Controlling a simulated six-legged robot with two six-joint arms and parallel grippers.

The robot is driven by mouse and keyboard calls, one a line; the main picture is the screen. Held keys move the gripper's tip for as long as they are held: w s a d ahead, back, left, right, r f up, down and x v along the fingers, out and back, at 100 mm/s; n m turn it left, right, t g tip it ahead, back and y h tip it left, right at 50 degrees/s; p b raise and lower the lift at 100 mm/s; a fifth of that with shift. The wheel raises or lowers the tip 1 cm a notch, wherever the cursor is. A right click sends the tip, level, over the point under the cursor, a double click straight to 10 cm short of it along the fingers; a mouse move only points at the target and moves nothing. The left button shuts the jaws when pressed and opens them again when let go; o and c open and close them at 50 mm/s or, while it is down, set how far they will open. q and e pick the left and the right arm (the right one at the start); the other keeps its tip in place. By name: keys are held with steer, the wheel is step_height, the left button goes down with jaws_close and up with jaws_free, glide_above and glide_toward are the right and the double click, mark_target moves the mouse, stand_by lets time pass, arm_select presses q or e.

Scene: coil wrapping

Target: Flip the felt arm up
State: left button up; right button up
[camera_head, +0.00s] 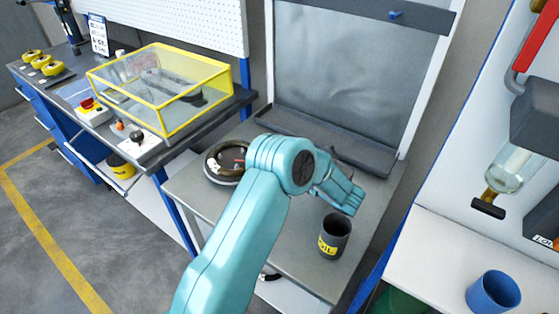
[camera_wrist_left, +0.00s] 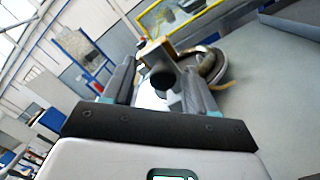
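A dark ring-shaped coil (camera_head: 208,170) lies on the grey bench, partly hidden behind my teal arm. A small red and white part shows inside it. In the left wrist view the coil (camera_wrist_left: 222,72) is to the right, beyond the fingers. My left gripper (camera_wrist_left: 159,64) has its two dark fingers apart. A tan block (camera_wrist_left: 157,51) with a dark round part below it shows between and just beyond the fingertips. It may be the felt arm, but I cannot tell for sure, nor whether a finger touches it. The head view does not show the left fingertips clearly. My right gripper is not seen.
A dark cup with a yellow label (camera_head: 335,236) stands on the bench, close to my arm. A yellow-framed clear case (camera_head: 165,88) is on the left bench. A dark tray (camera_head: 330,145) lies behind my arm. A blue cup (camera_head: 493,292) stands on the white shelf at right.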

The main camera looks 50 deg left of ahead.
arm_select(q)
steer(key=p+v, duration=0.5)
steer(key=v, duration=0.2)
steer(key=shift+d, duration=0.2)
steer(key=shift+w+d, duration=0.1)
stand_by(0.4)
